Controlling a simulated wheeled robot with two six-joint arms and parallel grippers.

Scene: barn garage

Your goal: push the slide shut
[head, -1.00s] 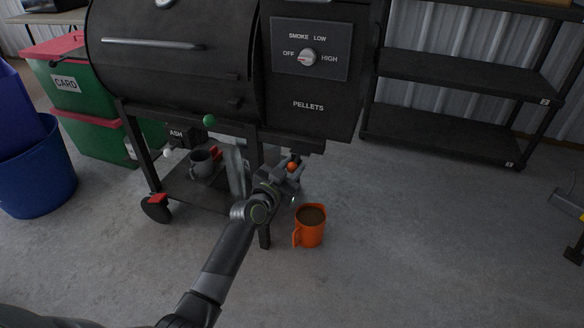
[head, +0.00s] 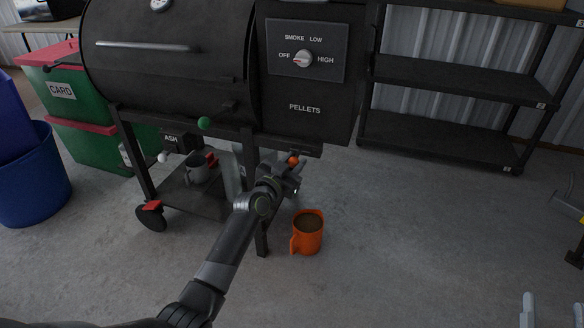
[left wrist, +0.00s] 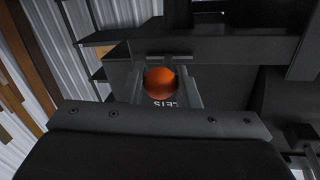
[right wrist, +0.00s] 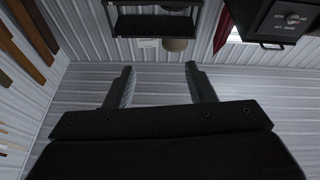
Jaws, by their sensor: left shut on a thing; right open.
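The slide's orange ball knob (head: 293,160) is low under the front of the hopper marked PELLETS (head: 308,75). My left gripper (head: 291,166) is shut on the knob. In the left wrist view the knob (left wrist: 160,83) sits between the two fingers, with the dark hopper just beyond. The slide plate itself is mostly hidden by the gripper and the hopper's underside. My right gripper (head: 553,312) is open and empty at the bottom right of the head view, away from the grill. Its fingers (right wrist: 159,85) also show apart in the right wrist view.
An orange mug (head: 307,233) stands on the floor just below my left gripper. A grey mug (head: 198,168) is on the grill's lower shelf. A green knob (head: 204,123) and ASH box are left. Black shelving (head: 450,78) stands right; floor between is clear.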

